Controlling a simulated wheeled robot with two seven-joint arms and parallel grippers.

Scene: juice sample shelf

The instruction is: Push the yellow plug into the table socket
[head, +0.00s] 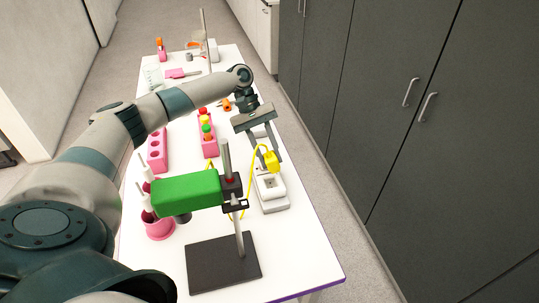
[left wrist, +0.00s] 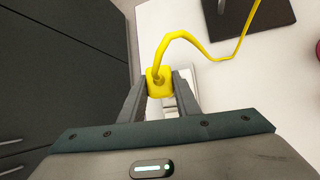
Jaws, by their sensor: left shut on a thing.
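The yellow plug (head: 271,161) is held between the fingertips of my left gripper (head: 263,154), above the white table socket strip. Its yellow cord (head: 247,190) curves down behind the green block. In the left wrist view the plug (left wrist: 159,83) sits between the two fingers, with its cord (left wrist: 205,45) running up to the right. The socket (head: 269,186) lies on the table just below the plug in the head view, and part of it shows behind the plug in the left wrist view (left wrist: 183,95). A gap seems to show between plug and socket. My right gripper is not in view.
A stand with a black base (head: 222,264) and a green block (head: 187,192) clamped to its rod is in front, left of the socket. Pink racks (head: 157,152) stand farther left and back. The table's right edge is close to the socket. Dark cabinets line the right.

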